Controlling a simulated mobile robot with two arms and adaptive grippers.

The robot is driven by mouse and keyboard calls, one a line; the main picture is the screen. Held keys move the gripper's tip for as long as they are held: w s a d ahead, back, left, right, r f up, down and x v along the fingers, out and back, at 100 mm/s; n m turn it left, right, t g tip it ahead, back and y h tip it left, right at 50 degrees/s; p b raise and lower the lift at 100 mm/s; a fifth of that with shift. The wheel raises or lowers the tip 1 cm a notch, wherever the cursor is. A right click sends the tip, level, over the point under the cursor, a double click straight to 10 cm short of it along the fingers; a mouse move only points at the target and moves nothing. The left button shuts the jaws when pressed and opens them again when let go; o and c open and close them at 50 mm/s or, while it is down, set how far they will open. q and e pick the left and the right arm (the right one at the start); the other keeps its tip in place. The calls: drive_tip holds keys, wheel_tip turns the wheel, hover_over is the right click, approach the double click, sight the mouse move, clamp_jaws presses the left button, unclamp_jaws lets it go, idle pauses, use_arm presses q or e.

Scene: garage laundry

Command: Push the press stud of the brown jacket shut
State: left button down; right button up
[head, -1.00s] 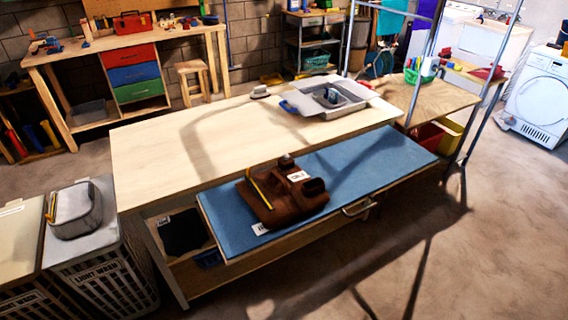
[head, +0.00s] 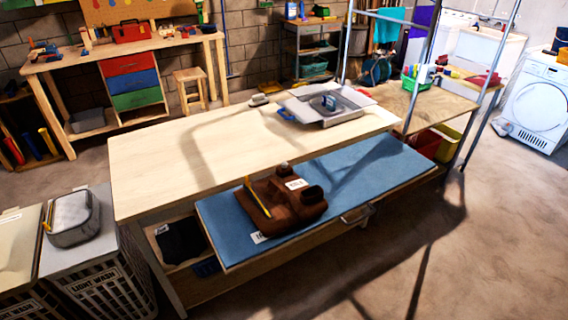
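The brown jacket (head: 286,212) lies folded on the blue mat (head: 222,229) of the pulled-out shelf at the front of the wooden table. A white label (head: 295,184) shows on it, along with two dark rounded parts and a yellow strip (head: 258,197) across its left side. The press stud is too small to make out, so I cannot tell whether it is open or shut. Neither of my grippers is in view.
The wooden table top (head: 180,160) is mostly clear. A grey tray (head: 330,104) stands at its far right. Laundry baskets (head: 105,280) stand at the left, with a grey container (head: 73,218) on top. A metal rack post (head: 487,85) rises at the right. The floor in front is free.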

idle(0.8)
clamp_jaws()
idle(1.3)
